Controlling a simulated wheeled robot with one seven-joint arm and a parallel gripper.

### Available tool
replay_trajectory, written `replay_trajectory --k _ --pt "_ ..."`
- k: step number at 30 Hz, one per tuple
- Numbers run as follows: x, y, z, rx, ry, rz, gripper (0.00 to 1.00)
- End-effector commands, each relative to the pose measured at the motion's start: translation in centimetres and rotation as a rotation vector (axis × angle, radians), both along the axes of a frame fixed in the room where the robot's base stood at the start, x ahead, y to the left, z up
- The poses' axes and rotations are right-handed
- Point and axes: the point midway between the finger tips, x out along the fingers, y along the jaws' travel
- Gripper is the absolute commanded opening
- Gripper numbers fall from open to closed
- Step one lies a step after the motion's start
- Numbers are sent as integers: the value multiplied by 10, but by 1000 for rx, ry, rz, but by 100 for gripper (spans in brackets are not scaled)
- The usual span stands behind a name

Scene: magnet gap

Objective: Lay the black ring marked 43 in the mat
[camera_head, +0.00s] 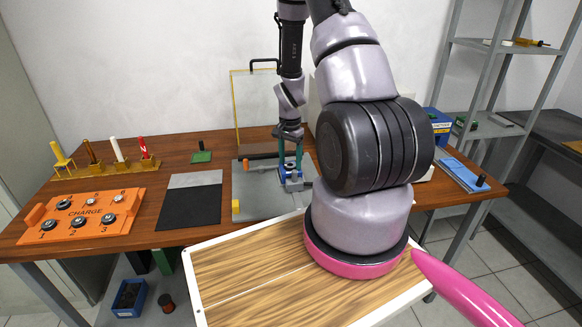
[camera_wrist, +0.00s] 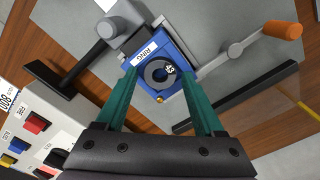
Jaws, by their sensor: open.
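The black ring (camera_wrist: 158,75) marked 43 sits in a blue holder (camera_wrist: 146,55) labelled RING in the wrist view. In the head view the blue holder (camera_head: 293,186) stands on a grey plate in the middle of the table; the ring is too small there to make out clearly. My gripper (camera_wrist: 160,84) is open, with its green fingers on either side of the ring and holder; I cannot tell whether they touch. It also shows above the holder in the head view (camera_head: 289,163). The mat (camera_head: 189,207), dark with a light grey strip at its back, lies flat and bare left of the plate.
An orange CHARGE tray (camera_head: 85,214) with several round dark pieces stands at the left. Behind it is a wooden rack (camera_head: 105,170) with coloured pegs. A handle with an orange knob (camera_wrist: 282,30) lies beside the holder. A yellow-edged frame (camera_head: 236,110) rises behind the plate.

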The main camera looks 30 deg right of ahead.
Motion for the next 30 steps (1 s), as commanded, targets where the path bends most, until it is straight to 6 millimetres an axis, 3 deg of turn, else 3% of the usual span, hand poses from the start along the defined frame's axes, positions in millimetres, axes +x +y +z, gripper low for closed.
replay_trajectory --k 2,3,8,14,30 --pt "0 0 0 0 0 0 70" --pt "0 0 0 0 0 0 62" --pt "0 0 0 0 0 0 3" --pt "1 0 6 -1 -3 0 2" --pt "1 0 47 -1 -3 0 2"
